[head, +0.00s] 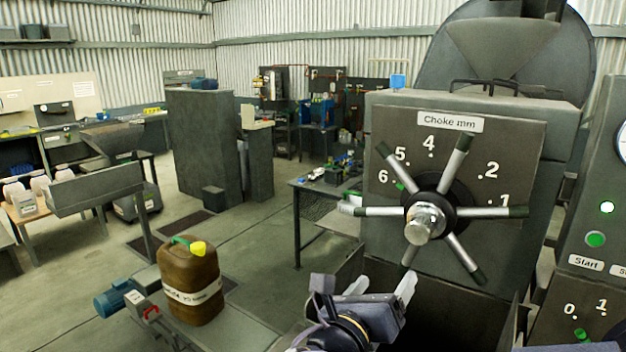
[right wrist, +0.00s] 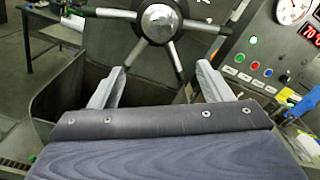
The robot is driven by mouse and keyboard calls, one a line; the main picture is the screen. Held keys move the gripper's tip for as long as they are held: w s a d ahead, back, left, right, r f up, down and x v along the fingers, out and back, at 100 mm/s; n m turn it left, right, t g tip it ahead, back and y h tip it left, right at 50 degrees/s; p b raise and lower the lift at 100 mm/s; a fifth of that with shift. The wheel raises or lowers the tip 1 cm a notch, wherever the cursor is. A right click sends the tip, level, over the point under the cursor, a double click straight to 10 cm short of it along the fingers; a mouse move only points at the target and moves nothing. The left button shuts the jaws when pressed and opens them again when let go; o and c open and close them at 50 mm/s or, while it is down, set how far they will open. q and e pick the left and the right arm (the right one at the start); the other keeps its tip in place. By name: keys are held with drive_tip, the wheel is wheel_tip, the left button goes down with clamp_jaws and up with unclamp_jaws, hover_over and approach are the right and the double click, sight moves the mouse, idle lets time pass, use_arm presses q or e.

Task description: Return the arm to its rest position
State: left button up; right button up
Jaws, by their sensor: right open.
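My right gripper (head: 381,286) is at the bottom centre of the head view, in front of and below the choke handwheel (head: 425,222). In the right wrist view its two pale fingers (right wrist: 162,69) stand wide apart with nothing between them. The handwheel has a shiny hub and several dark-tipped spokes, on a grey panel (head: 512,145) marked "Choke mm". The wheel also shows at the top of the right wrist view (right wrist: 160,20), beyond the fingertips and apart from them. My left gripper is not in view.
A control panel (head: 597,220) with lit green buttons stands close on the right. A brown jerrycan (head: 190,290) stands at the lower left by a blue motor (head: 115,300). A dark table (head: 297,205) with small items stands behind. Open floor (head: 260,245) lies between.

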drive_tip(key=s+d+f+m+g+y, duration=0.4)
drive_tip(key=s+d+f+m+g, duration=0.8)
drive_tip(key=d+m, duration=0.4)
drive_tip(key=s+a+f+m+t+y, duration=0.1)
drive_tip(key=s+a+f+m+y, duration=0.1)
drive_tip(key=m, duration=0.7)
drive_tip(key=s+a+f+m+t+y, duration=0.1)
drive_tip(key=s+a+f+m+y, duration=0.1)
drive_tip(key=s+a+m+y, duration=0.2)
drive_tip(key=s+m+y, duration=0.3)
drive_tip(key=s+m, duration=0.1)
drive_tip(key=m, duration=0.1)
drive_tip(key=shift+s+f+m, duration=0.25)
drive_tip(key=shift+s+m, duration=0.15)
drive_tip(key=shift+w+a+r+m+t+y, duration=0.1)
drive_tip(key=shift+a+r+m+t+y, duration=0.1)
drive_tip(key=shift+m, duration=0.25)
drive_tip(key=shift+a+r+m+t+y, duration=0.1)
drive_tip(key=shift+a+m+y, duration=0.1)
drive_tip(key=shift+m, duration=0.25)
